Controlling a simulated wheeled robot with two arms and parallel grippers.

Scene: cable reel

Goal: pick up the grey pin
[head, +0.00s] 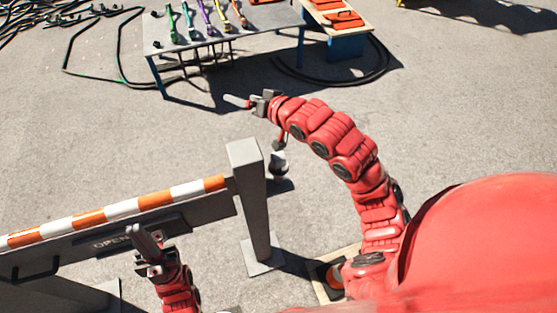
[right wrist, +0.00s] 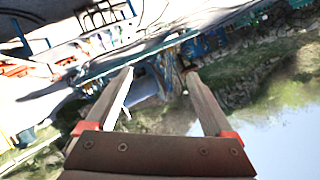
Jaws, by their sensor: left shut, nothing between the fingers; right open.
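I cannot make out a grey pin for certain in either view. A small dark grey upright object (head: 279,164) stands on the ground beside the grey post, too small to identify. My right gripper (head: 238,101) is open and empty, held out over the pavement in front of the table. In the right wrist view its two fingers (right wrist: 158,82) are spread with nothing between them. My left gripper (head: 145,240) is shut and empty, in front of the barrier's panel marked "OPEN" (head: 112,243).
An orange-and-white striped barrier (head: 120,208) meets a grey post (head: 252,195). A grey table (head: 230,52) holds several coloured cable ends (head: 205,18). Orange items (head: 345,20) lie on a stand at its right. Black cables (head: 90,75) lie on the ground. Pavement between is clear.

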